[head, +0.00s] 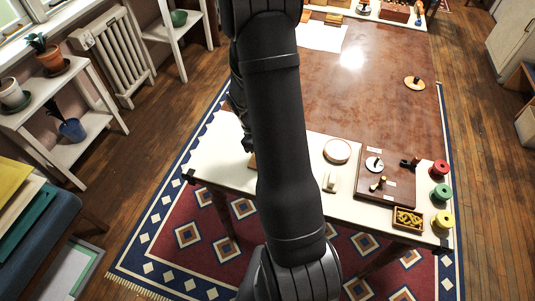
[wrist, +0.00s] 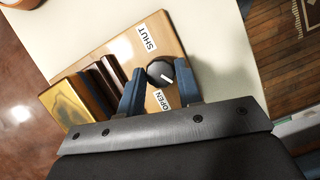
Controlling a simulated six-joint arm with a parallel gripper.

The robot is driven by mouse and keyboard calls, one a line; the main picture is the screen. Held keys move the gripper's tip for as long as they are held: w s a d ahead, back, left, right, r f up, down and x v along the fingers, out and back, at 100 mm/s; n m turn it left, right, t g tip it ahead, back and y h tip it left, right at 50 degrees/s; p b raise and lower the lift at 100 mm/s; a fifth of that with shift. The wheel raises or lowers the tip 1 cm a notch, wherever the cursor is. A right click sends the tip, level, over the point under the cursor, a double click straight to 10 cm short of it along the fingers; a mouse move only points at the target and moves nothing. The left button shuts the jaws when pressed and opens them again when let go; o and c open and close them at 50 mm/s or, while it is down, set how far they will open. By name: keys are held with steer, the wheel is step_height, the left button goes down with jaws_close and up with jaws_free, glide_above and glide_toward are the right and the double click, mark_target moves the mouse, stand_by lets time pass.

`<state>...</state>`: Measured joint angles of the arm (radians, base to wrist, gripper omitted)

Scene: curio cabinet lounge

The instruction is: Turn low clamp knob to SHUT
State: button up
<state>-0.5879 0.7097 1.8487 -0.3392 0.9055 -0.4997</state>
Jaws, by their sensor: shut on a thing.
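The low clamp knob (wrist: 156,68) is round and dark with a white pointer line. In the wrist view it sits on a wooden board (wrist: 180,48) between a SHUT label (wrist: 147,37) above and an OPEN label (wrist: 158,100) below. The white line points down and right in the picture, not at the SHUT label. My gripper (wrist: 161,71) has its blue fingers on both sides of the knob, shut on it. In the head view my arm hides the knob and most of the gripper; only a small edge of the board (head: 252,162) shows.
Dark and brassy blocks (wrist: 90,90) stand on the board left of the gripper. In the head view, a round dish (head: 337,151), a dark wooden panel (head: 370,195) with small fittings, a box of yellow pieces (head: 408,219) and coloured spools (head: 441,192) lie right of my arm.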

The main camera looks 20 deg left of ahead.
steer(key=m+g, duration=0.1)
steer(key=m, duration=0.2)
steer(key=m+g+y, duration=0.1)
steer(key=m, duration=0.2)
steer(key=shift+w, duration=0.2)
steer(key=shift+d+m, duration=0.1)
steer(key=shift+m, duration=0.2)
steer(key=o, duration=1)
steer(key=v, duration=1.7)
steer(key=shift+w+d+r, duration=0.1)
steer(key=shift+w+r, duration=0.1)
